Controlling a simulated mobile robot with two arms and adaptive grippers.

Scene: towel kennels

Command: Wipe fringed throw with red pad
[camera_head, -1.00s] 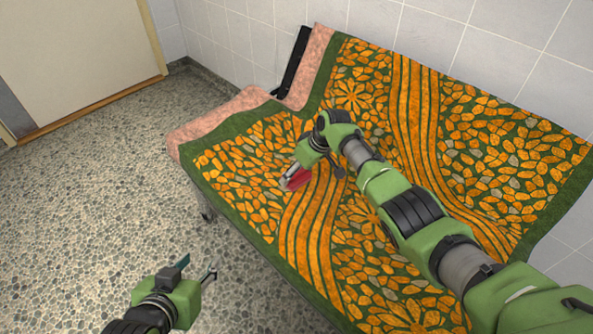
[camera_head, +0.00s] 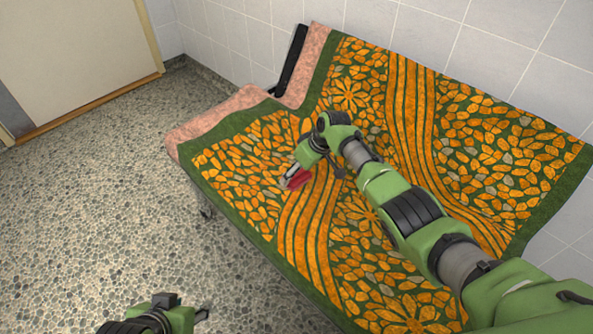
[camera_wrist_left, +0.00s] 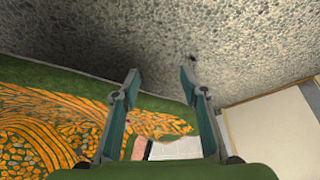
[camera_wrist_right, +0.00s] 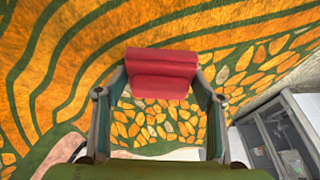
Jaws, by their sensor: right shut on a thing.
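The throw (camera_head: 313,240) is green with orange leaf shapes and wavy stripes. It is draped over a pink-edged seat and its backrest; no fringe can be made out. My right gripper (camera_head: 294,178) is shut on the red pad (camera_head: 299,179) over the seat part of the throw. In the right wrist view the red pad (camera_wrist_right: 162,72) sits between the fingertips, close against the throw; I cannot tell whether they touch. My left gripper (camera_head: 204,314) is over the floor at the lower left. In the left wrist view its fingers (camera_wrist_left: 160,80) are apart and empty.
The pink seat (camera_head: 210,118) shows past the throw's left edge. A black bar (camera_head: 292,60) stands beside the backrest at the tiled wall (camera_head: 240,38). Speckled floor (camera_head: 90,190) lies clear at the left, before a door (camera_head: 75,50).

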